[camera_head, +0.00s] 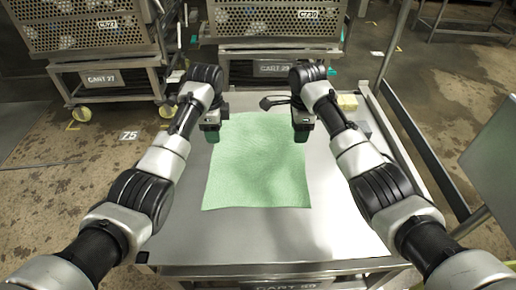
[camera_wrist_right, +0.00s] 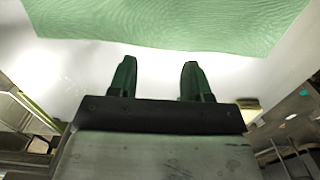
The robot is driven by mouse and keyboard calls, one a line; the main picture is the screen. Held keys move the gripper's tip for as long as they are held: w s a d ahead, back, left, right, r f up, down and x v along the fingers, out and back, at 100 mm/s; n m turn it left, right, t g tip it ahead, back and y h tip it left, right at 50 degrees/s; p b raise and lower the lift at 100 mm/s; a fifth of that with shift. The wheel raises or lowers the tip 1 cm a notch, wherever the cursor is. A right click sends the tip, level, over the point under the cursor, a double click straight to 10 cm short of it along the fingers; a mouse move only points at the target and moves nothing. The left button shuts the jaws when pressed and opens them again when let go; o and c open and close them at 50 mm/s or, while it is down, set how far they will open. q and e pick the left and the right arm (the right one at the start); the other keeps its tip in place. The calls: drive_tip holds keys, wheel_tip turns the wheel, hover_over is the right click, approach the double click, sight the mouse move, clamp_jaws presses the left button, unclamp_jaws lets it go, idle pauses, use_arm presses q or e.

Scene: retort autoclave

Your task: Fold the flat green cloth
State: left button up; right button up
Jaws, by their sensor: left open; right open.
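The green cloth (camera_head: 258,165) lies flat and unfolded on the steel table top, with slight ripples. It also shows in the right wrist view (camera_wrist_right: 170,22). My left gripper (camera_head: 212,138) is at the cloth's far left corner, above the table. My right gripper (camera_head: 301,137) is at the cloth's far right corner. In the right wrist view its two green fingers (camera_wrist_right: 160,80) are apart with nothing between them, and the cloth edge lies beyond their tips. The left fingers are small in the head view, and no cloth is seen held in them.
The steel table (camera_head: 345,215) has bare room on the right and in front of the cloth. A yellow block (camera_head: 347,103) sits at its far right corner. Perforated carts (camera_head: 95,30) stand behind. A metal rail (camera_head: 425,150) runs along the right.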

sight(217, 154)
use_arm(q)
wheel_tip(217, 154, down, 7)
drive_tip(key=shift+f, duration=0.2)
use_arm(e)
wheel_tip(217, 154, down, 7)
drive_tip(key=shift+s+f, duration=0.1)
drive_tip(key=shift+f, duration=0.1)
use_arm(q)
drive_tip(key=shift+a, duration=0.1)
drive_tip(key=shift+f, duration=0.2)
use_arm(e)
drive_tip(key=shift+f, duration=0.25)
use_arm(q)
drive_tip(key=shift+r, duration=0.1)
drive_tip(key=shift+c, duration=0.5)
use_arm(e)
drive_tip(key=shift+r, duration=0.15)
drive_tip(key=shift+c, duration=0.5)
use_arm(q)
clamp_jaws()
use_arm(e)
clamp_jaws()
use_arm(q)
drive_tip(key=shift+r, duration=0.15)
use_arm(e)
drive_tip(key=shift+r, duration=0.1)
